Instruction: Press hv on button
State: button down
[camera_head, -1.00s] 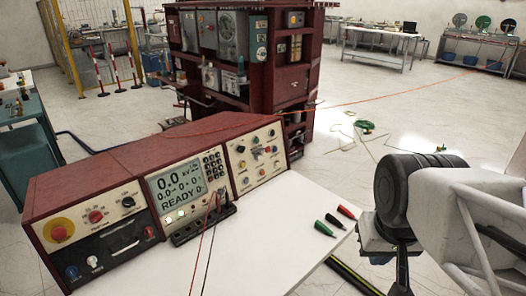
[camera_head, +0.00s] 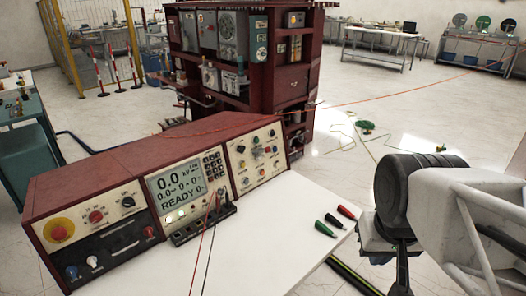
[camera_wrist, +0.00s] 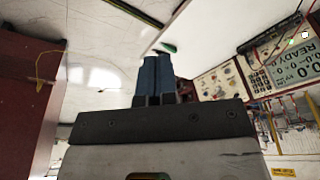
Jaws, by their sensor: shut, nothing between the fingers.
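The dark red test console (camera_head: 130,165) stands on a white tabletop. Its display (camera_head: 178,187) reads 0.0 kV and READY. Its right panel (camera_head: 258,155) has several small coloured buttons and knobs. Its left panel has a red button on a yellow ring (camera_head: 59,231) and a smaller red control (camera_head: 96,216). The labels are too small to show which button is HV on. My gripper (camera_wrist: 157,62) shows in the wrist view with its blue fingers together and empty. The console panel (camera_wrist: 219,80) is beside and beyond the fingers there, apart from them.
Green, black and red plugs (camera_head: 335,219) lie on the white tabletop (camera_head: 270,235). Red and black leads (camera_head: 205,245) run from sockets on the console's front. A tall dark red cabinet (camera_head: 245,65) stands behind. The tabletop's right part is mostly clear. My arm is at the right.

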aim_at(259, 157)
jog(key=w+a+f+t, duration=0.1)
jog(key=w+a+t, duration=0.15)
jog(key=w, duration=1.15)
jog(key=w+a+f+t+y, duration=0.15)
jog(key=w+t, duration=0.25)
jog(key=w, duration=1)
jog(key=w+a+f+t, duration=0.2)
jog(key=w+t, duration=0.1)
jog(key=w, duration=1.1)
jog(key=w+a+f+t+y, duration=0.1)
jog(key=w+a+f+t, duration=0.2)
jog(key=w+f, duration=0.3)
jog(key=w+a+f+n+t, duration=0.1)
jog(key=w+a+f+t, duration=0.2)
jog(key=w+f, duration=0.3)
jog(key=w+a+f+t+y, duration=0.1)
jog(key=w+a+f+t, duration=0.2)
jog(key=w+f, duration=0.2)
jog(key=shift+w+a+f+y, duration=0.2)
jog(key=shift+w+f+y, duration=0.2)
jog(key=shift+w, duration=0.3)
jog(key=shift+w+a, duration=0.15)
jog(key=w+a+f, duration=0.2)
jog(key=w+a, duration=0.3)
jog(key=shift+w+a, duration=0.35)
jog(key=shift+w, duration=0.05)
jog(key=shift+w+a+f, duration=0.15)
jog(key=shift+w+a, duration=0.1)
jog(key=shift+a, duration=0.05)
